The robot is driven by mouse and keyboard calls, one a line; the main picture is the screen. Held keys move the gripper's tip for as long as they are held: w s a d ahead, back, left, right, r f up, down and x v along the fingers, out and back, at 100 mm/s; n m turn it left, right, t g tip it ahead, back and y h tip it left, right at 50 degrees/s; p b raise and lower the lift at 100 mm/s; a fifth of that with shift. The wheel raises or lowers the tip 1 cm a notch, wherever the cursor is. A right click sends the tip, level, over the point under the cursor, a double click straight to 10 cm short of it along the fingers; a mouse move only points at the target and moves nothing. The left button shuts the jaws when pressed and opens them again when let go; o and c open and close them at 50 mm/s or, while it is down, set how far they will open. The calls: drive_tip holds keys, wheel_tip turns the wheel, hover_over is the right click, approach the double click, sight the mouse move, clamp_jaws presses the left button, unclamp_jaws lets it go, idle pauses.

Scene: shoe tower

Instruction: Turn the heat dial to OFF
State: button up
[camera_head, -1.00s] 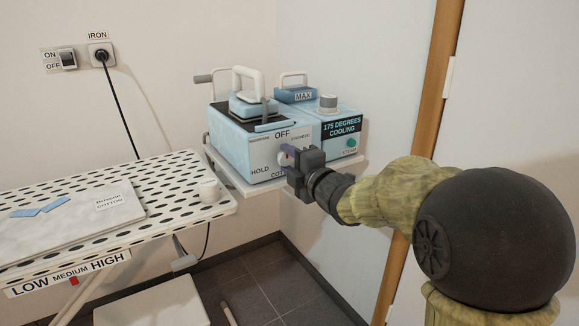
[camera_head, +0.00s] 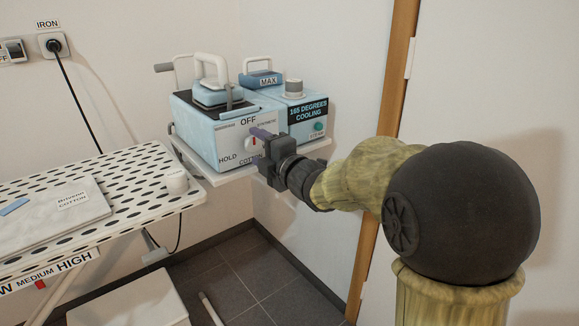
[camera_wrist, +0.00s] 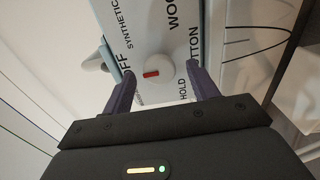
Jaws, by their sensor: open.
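The heat dial (camera_head: 253,142) is a white round knob with a red mark on the front of the pale blue iron station (camera_head: 200,140). In the wrist view the dial (camera_wrist: 165,78) lies between the two purple fingers of my gripper (camera_wrist: 160,69), with a visible gap on each side. The red mark is on the dial's side facing the OFF lettering; exact alignment is hard to tell. My gripper (camera_head: 263,148) is open and empty in front of the dial in the head view. It partly covers the panel near COTTON. HOLD is at lower left.
An iron (camera_head: 212,85) rests on top of the station. A box reading 165 DEGREES COOLING (camera_head: 308,110) adjoins it at right, on the same shelf (camera_head: 215,178). A wooden post (camera_head: 395,90) stands behind my arm.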

drive_tip(key=p+v, duration=0.2)
drive_tip(key=v, duration=1.4)
drive_tip(key=shift+p, duration=0.4)
drive_tip(key=d+f+m+g+h+p, duration=0.35)
drive_tip(key=d+f+m+h, duration=0.55)
drive_tip(key=m, duration=0.5)
drive_tip(key=s+a+f+m+g+h+p, duration=0.1)
drive_tip(key=s+f+m+g+p, duration=0.1)
drive_tip(key=s+f+m+g, duration=0.3)
drive_tip(key=s+f+m+g+p, duration=0.1)
drive_tip(key=s+f+m+g, duration=0.1)
drive_tip(key=s+m+g, duration=0.35)
wheel_tip(320, 180, up, 36)
drive_tip(key=s+t+p, duration=0.1)
drive_tip(key=s+p, duration=0.1)
drive_tip(key=p, duration=3.5)
drive_tip(key=shift+r+t, duration=0.2)
drive_tip(key=shift+t, duration=0.1)
drive_tip(key=shift+m, duration=0.25)
